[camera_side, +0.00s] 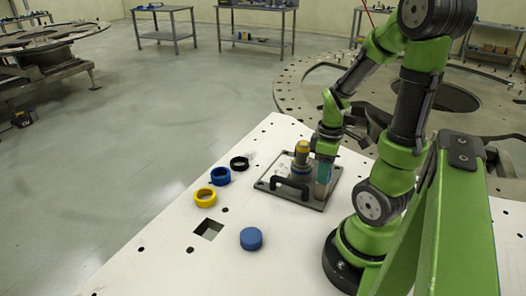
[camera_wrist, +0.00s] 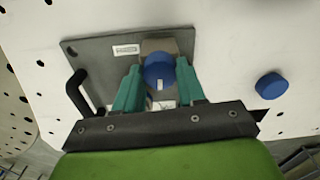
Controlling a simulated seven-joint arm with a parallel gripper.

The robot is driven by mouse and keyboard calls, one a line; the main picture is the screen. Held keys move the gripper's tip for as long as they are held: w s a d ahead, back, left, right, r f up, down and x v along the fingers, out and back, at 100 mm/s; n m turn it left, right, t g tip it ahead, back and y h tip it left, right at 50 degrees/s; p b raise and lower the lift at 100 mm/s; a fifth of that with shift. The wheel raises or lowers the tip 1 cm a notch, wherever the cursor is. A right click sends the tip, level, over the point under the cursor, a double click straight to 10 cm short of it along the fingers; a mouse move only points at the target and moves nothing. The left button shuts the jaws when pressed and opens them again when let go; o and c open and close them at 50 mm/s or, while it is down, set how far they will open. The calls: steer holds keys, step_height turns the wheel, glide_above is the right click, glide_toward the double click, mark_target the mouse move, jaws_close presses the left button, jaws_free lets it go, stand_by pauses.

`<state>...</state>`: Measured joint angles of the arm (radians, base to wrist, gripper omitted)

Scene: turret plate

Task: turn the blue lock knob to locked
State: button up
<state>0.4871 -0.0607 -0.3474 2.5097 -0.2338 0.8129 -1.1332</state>
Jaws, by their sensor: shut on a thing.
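The blue lock knob (camera_wrist: 160,72) sits on a grey plate (camera_wrist: 92,52) in the wrist view, with a pale mark on its face. My gripper (camera_wrist: 160,84) has its two teal fingers on either side of the knob, closed on it. In the side view the plate (camera_side: 262,186) lies on the white table, and my gripper (camera_side: 323,184) points down at the plate's right part. The knob is hidden there behind my fingers. I cannot tell the lock state from the mark.
A black handle (camera_side: 290,189) and a grey post with a yellow top (camera_side: 302,148) stand on the plate. A loose blue cap (camera_side: 251,239), a yellow ring (camera_side: 205,197), a blue ring (camera_side: 220,176) and a black ring (camera_side: 239,163) lie on the white table (camera_side: 165,240).

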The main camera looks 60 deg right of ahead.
steer(key=m, duration=0.4)
steer(key=shift+m, duration=0.4)
steer(key=m, duration=0.9)
steer(key=shift+d+r+m, duration=0.1)
steer(key=shift+m, duration=1.7)
steer(key=o, duration=1.1)
steer(key=shift+c, duration=0.2)
step_height(320, 180, up, 17)
steer(key=shift+s, duration=0.15)
